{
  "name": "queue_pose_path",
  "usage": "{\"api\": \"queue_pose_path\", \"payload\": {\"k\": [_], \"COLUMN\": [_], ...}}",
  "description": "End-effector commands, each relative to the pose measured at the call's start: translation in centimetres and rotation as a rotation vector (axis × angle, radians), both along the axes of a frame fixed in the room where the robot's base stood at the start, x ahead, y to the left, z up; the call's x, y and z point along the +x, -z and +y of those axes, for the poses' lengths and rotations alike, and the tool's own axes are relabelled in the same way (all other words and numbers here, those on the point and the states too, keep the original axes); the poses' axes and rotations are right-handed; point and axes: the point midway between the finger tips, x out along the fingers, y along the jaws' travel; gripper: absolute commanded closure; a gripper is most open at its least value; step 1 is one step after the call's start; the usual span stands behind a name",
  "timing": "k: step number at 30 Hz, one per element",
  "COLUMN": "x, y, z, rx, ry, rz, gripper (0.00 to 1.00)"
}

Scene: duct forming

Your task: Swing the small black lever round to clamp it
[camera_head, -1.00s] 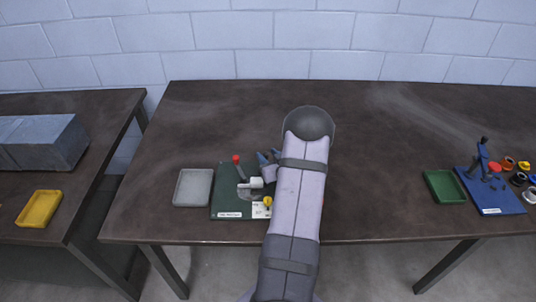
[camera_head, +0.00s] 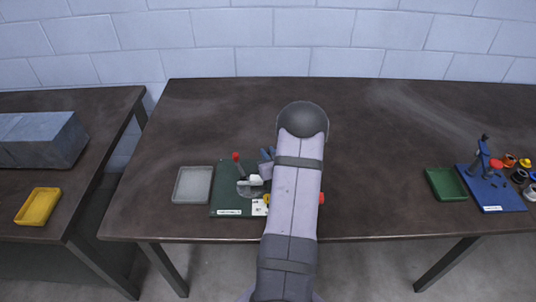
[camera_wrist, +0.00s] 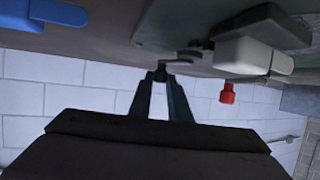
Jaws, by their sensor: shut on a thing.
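The dark green fixture (camera_head: 226,203) stands on the table, with a white block (camera_head: 255,180) and a red-tipped post (camera_head: 236,157) on it. In the wrist view the white block (camera_wrist: 250,55) and red knob (camera_wrist: 228,93) are right of my gripper (camera_wrist: 160,73). My gripper's fingers come together at their tips on the end of a small dark lever (camera_wrist: 181,56), which reaches right under the fixture's plate. The tips cover the held end. In the head view my arm hides the lever and the fixture's right side.
A grey tray (camera_head: 193,199) sits just left of the fixture. A green tray (camera_head: 446,185) and a blue fixture (camera_head: 489,195) with several coloured parts stand at the right. A red piece (camera_head: 321,197) shows beside my arm. The table behind is clear.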

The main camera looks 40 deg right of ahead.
Motion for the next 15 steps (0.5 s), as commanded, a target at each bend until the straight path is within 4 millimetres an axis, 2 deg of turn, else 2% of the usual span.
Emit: {"api": "queue_pose_path", "payload": {"k": [15], "x": [-1.2], "y": [0.2], "z": [0.6], "rx": [-0.001], "ry": [0.369], "rz": [-0.002], "gripper": [1.0]}}
